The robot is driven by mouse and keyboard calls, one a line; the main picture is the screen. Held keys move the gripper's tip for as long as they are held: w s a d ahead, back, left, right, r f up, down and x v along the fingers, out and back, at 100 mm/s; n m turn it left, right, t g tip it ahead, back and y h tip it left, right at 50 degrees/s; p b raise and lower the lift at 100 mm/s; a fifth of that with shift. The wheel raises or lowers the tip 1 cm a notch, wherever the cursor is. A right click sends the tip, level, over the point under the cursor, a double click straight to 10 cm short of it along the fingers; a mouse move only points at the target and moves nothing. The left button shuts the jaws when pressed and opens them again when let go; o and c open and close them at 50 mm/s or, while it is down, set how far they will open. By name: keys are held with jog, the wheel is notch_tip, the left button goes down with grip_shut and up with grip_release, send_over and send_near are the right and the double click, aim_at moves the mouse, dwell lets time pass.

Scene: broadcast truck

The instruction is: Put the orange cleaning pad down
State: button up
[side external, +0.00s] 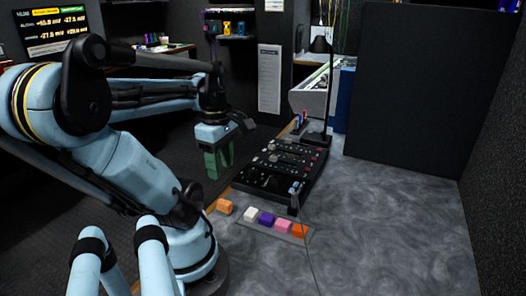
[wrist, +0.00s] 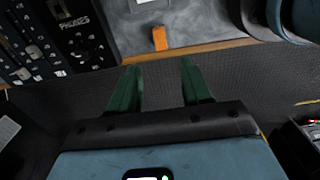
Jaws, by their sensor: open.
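A light orange block (side external: 224,206), which looks like the orange cleaning pad, lies on the grey table near its wooden edge. It also shows in the wrist view (wrist: 160,38), close to that edge. My gripper (side external: 217,170) has green fingers and hangs beyond the table edge, above and behind the block in the side view. In the wrist view my gripper (wrist: 158,84) is open, with nothing between its fingers. The block is apart from the fingers.
White, purple, pink and red-orange blocks (side external: 298,230) sit in a row on a shallow tray (side external: 306,238). A black mixing console (side external: 285,170) with knobs stands behind them. A dark panel (side external: 420,85) rises at the back right. The table's right side is clear.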

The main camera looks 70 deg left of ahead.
jog(key=w+d+r+m+t, duration=0.1)
jog(key=w+d+m+t, duration=0.6)
jog(key=w+d+m, duration=1)
jog(key=w+m, duration=0.1)
jog(key=m, duration=0.9)
jog(key=shift+d+r, duration=0.2)
jog(key=shift+d, duration=0.2)
jog(key=shift+o, duration=0.7)
